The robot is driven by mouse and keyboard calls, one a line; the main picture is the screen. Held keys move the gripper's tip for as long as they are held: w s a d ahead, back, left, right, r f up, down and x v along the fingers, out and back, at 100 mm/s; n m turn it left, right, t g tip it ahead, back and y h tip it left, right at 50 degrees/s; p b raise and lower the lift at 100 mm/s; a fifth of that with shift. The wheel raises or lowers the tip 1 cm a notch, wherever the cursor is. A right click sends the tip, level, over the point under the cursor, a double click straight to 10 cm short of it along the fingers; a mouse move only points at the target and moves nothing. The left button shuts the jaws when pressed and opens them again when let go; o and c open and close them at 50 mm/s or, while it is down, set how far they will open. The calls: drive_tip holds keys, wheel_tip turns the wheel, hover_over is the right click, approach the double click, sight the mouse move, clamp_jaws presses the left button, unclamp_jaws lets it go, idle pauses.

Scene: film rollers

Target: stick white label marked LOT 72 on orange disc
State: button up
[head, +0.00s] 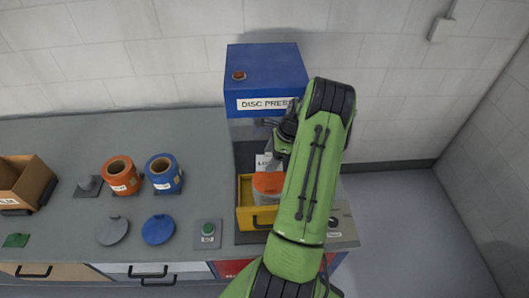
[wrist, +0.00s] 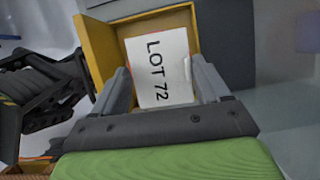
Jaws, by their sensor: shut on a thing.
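The white label marked LOT 72 (wrist: 160,62) is between the two fingers of my gripper (wrist: 163,82) in the wrist view, its text running sideways. In the head view the label (head: 263,161) shows in part, upright above the yellow drawer. My gripper is shut on it, and in the head view my green arm hides most of the gripper. The orange disc (head: 266,184) lies in the yellow drawer (head: 243,213) of the press, partly behind my arm. The label appears apart from the disc in the head view, but the exact gap is unclear.
The blue disc press (head: 262,85) stands behind the drawer. Left of it on the grey counter (head: 60,145) are an orange roll (head: 121,177), a blue roll (head: 163,175), a grey disc (head: 112,231), a blue disc (head: 158,230), a green button (head: 208,229) and a cardboard box (head: 28,185).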

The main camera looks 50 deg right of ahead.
drive_tip(key=shift+s+f+b, duration=0.3)
drive_tip(key=shift+f, duration=0.15)
drive_tip(key=b, duration=0.4)
hover_over(268, 178)
drive_tip(key=f, duration=0.3)
drive_tip(key=d+f, duration=0.1)
drive_tip(key=f, duration=0.1)
drive_tip(key=shift+s+f, duration=0.1)
drive_tip(key=shift+s, duration=0.3)
drive_tip(key=shift+f+b, duration=0.5)
drive_tip(key=shift+f, duration=0.65)
drive_tip(key=shift+s+a+f, duration=0.1)
drive_tip(key=shift+a+f, duration=0.05)
drive_tip(key=o, duration=0.8)
drive_tip(key=shift+r+p, duration=2.95)
drive_tip(key=shift+r, duration=0.6)
